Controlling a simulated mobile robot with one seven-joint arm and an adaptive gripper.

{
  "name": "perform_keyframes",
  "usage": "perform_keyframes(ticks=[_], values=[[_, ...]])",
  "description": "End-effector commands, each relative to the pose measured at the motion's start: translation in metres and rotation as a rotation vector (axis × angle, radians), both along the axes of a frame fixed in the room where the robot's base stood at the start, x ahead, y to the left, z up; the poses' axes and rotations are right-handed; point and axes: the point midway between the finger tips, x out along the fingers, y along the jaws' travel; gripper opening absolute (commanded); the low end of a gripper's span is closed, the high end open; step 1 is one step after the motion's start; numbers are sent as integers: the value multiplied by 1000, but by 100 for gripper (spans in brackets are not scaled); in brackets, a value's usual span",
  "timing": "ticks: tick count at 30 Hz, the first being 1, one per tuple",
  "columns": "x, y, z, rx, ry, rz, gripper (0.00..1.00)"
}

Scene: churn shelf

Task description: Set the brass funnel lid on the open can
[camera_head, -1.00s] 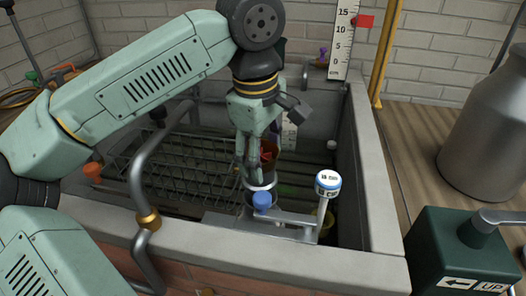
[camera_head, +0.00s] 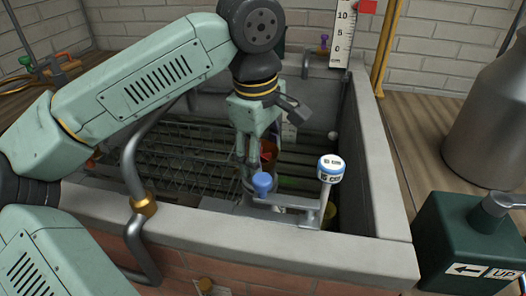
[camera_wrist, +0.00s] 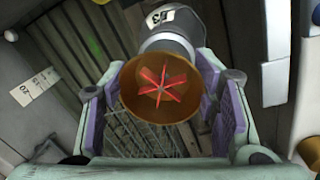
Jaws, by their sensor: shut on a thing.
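The brass funnel lid (camera_wrist: 150,108) is a brown-gold cone with red vanes inside, its wide mouth facing the wrist camera. It also shows in the head view (camera_head: 269,150), small and partly covered. My gripper (camera_wrist: 165,95) has its purple-padded fingers on both sides of the lid and is shut on it, inside the stone basin. A grey cylinder (camera_wrist: 168,40) with a white label lies behind the cone in the wrist view; it may be the can. I cannot tell whether lid and cylinder touch, as the cone hides the junction.
A blue knob (camera_head: 262,183) and a blue-and-white capped post (camera_head: 331,168) stand close in front of my gripper. The stone basin wall (camera_head: 376,180) is at the right. A wire rack (camera_head: 190,155) lies left. A green box (camera_head: 468,240) and milk churn (camera_head: 495,130) stand outside.

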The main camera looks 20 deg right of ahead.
Motion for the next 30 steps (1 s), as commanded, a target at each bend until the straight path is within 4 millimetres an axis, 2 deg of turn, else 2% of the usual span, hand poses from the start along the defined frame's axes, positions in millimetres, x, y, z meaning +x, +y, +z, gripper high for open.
perform_keyframes(ticks=[26,27,30], values=[[0,0,-6,-1,-1,0,0],[0,0,-6,-1,-1,0,57],[0,0,-6,-1,-1,0,63]])
